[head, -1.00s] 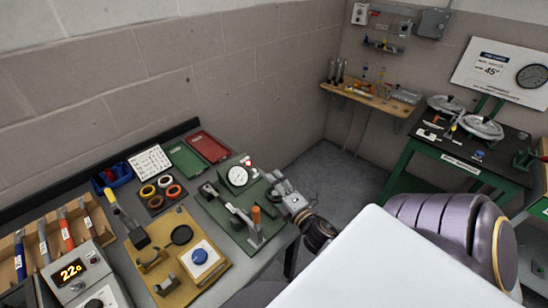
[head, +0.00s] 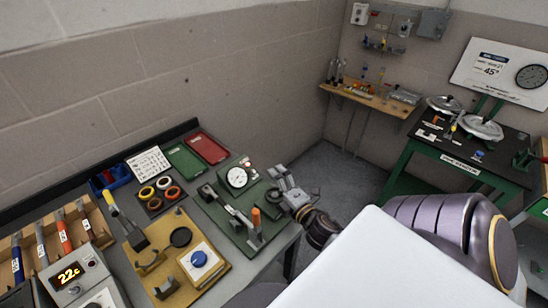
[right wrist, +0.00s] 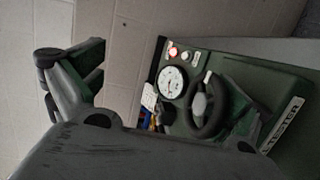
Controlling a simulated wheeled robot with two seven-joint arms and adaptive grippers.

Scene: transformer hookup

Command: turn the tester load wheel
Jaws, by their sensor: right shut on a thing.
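The green tester (head: 222,211) stands at the right end of the left bench, with a round white dial (head: 237,177) on it. In the right wrist view the black load wheel (right wrist: 208,106) with a grey hub stands on the tester face (right wrist: 285,78), beside the dial (right wrist: 172,82). My right gripper (head: 279,178) is at the tester's right side, shut on the load wheel; the fingers look spread, and the exact contact is hard to see. In the head view the gripper largely hides the wheel. My left gripper is not in view.
A lever with an orange grip (head: 256,216) stands near the gripper. A tan board (head: 212,270) with a blue knob, red and green trays and a lit meter (head: 72,275) share the bench. A green table (head: 455,150) stands apart at right, with open floor between.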

